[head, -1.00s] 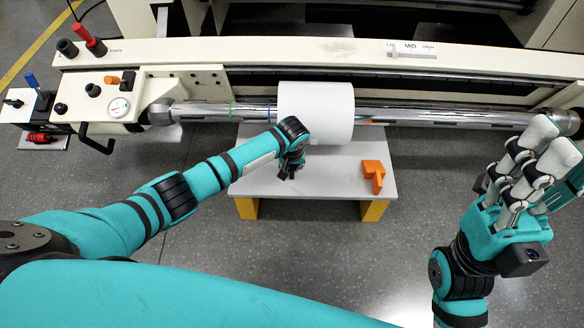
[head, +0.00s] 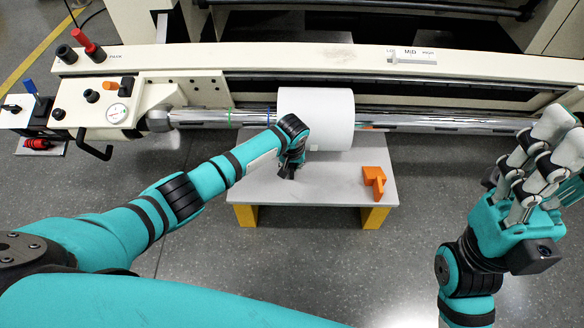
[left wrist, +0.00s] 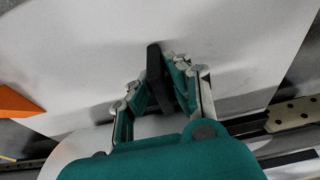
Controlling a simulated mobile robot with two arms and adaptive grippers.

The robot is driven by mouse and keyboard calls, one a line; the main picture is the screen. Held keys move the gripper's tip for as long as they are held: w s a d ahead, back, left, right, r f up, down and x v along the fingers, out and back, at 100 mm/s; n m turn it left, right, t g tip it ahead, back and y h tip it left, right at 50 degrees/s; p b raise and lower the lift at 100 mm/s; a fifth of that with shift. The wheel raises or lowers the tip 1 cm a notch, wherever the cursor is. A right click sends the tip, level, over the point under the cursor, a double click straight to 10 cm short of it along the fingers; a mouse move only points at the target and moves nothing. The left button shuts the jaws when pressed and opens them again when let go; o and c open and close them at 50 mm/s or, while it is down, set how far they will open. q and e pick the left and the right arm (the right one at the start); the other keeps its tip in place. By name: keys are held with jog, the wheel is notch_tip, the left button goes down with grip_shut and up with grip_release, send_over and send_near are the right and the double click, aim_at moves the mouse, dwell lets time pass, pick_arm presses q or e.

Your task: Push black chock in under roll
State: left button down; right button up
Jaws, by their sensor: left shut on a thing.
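The white roll (head: 316,118) sits on the shiny bar above the back of the low white table (head: 330,190). My left gripper (head: 290,168) is low over the table, in front of the roll's left part. In the left wrist view my left gripper (left wrist: 160,90) is shut on the black chock (left wrist: 154,62), a dark bar between its fingers. In the head view the gripper mostly hides the chock, and I cannot tell if it touches the roll. My right gripper (head: 548,165) is raised at the right, open and empty, away from the table.
An orange angled block (head: 374,180) lies at the table's right side; it also shows in the left wrist view (left wrist: 18,102). A control panel (head: 110,105) with knobs and a gauge is at the left. The table's front middle is clear.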

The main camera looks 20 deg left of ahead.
pick_arm(q)
jog(key=shift+w+r, duration=0.15)
jog(key=shift+w, duration=0.2)
jog(key=c, duration=1.2)
grip_release()
jog(key=shift+s, duration=0.1)
